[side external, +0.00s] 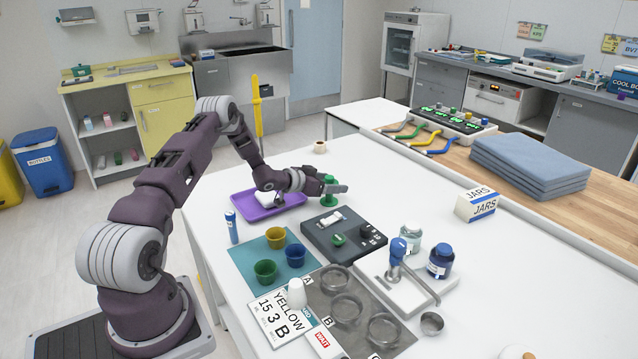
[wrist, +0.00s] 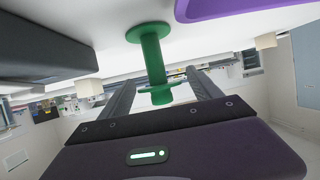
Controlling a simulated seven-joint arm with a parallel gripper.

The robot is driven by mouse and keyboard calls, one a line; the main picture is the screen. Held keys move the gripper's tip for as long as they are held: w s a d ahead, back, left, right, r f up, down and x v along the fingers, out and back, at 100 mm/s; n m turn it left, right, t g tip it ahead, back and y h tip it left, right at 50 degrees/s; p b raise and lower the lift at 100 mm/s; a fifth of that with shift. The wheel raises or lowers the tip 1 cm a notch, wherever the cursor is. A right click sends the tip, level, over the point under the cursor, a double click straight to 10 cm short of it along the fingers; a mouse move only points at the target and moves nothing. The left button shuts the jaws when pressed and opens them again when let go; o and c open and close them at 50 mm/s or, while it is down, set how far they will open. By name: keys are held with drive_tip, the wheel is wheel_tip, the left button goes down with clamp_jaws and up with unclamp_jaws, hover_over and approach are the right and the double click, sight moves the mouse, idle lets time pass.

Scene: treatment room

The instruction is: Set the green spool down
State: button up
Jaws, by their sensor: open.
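The green spool (side external: 329,202) stands upright on the white table (side external: 230,186), between the purple tray and the dark grey device. In the wrist view the spool (wrist: 152,55) appears upside down, with its wide base flange against the white tabletop. My gripper (side external: 336,188) is level with the spool's upper part, and its fingers partly hide the spool in the side view. In the wrist view my gripper (wrist: 161,80) is open, with one finger on each side of the spool's upper end. Gaps show between the fingers and the stem.
The purple tray (side external: 238,207) with a white item lies to the left. The dark grey device (side external: 318,241) with a small green piece is close in front. Coloured cups (side external: 265,271) and glass dishes (side external: 341,310) stand nearer. Table space right of the spool is clear.

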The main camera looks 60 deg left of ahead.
drive_tip(key=a+v, duration=0.1)
drive_tip(key=v, duration=0.8)
drive_tip(key=s+d+r+g+y, duration=0.2)
drive_tip(key=d+r, duration=0.6)
drive_tip(key=r, duration=0.3)
drive_tip(key=s+d+r+g+y, duration=0.1)
drive_tip(key=s+d+r+g, duration=0.15)
drive_tip(key=d+r, duration=0.7)
drive_tip(key=s+d+r+g+h, duration=0.1)
drive_tip(key=s+d, duration=0.5)
drive_tip(key=s, duration=0.3)
drive_tip(key=s+d+r+g+h, duration=0.1)
drive_tip(key=s+d, duration=0.5)
drive_tip(key=s, duration=0.3)
drive_tip(key=s+d+m+g+h, duration=0.1)
drive_tip(key=s+d+h, duration=0.1)
drive_tip(key=s+d, duration=0.4)
drive_tip(key=s, duration=0.3)
drive_tip(key=shift+s+d+r, duration=0.3)
drive_tip(key=shift+r, duration=0.1)
